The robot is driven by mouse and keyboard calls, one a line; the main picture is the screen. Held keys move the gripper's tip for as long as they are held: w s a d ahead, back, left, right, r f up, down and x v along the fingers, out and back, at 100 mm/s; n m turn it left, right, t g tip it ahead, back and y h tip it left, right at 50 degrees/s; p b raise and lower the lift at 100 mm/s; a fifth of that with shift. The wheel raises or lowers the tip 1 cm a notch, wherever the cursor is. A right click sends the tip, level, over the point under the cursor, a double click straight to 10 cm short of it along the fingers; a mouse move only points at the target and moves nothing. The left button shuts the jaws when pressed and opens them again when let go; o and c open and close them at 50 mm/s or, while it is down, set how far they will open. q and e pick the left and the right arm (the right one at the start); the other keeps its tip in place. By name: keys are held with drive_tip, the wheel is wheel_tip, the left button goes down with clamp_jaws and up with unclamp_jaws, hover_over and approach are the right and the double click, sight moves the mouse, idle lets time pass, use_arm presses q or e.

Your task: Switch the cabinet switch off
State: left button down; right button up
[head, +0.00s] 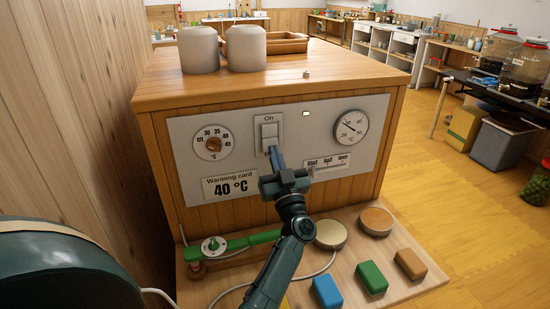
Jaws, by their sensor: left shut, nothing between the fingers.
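The wooden cabinet (260,92) stands in front of me with a grey panel (245,148) on its face. The white rocker switch (269,131) is in the panel's upper middle, under the label "On". A small lit lamp (306,114) is to its right. My left gripper (273,151) is shut and empty, with its fingertips at the lower edge of the switch. I cannot tell whether they touch it. The gripper hides the panel just below the switch. My right gripper is not in view.
A dial knob (213,143) is left of the switch and a round gauge (351,127) right. Below lies a board (395,290) with blue (327,291), green (371,277) and brown blocks (410,263). Two grey jars (199,50) stand on the cabinet. A wooden wall borders the left.

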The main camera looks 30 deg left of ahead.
use_arm(q)
drive_tip(key=shift+w+a+f, duration=0.1)
drive_tip(key=shift+w+a, duration=0.1)
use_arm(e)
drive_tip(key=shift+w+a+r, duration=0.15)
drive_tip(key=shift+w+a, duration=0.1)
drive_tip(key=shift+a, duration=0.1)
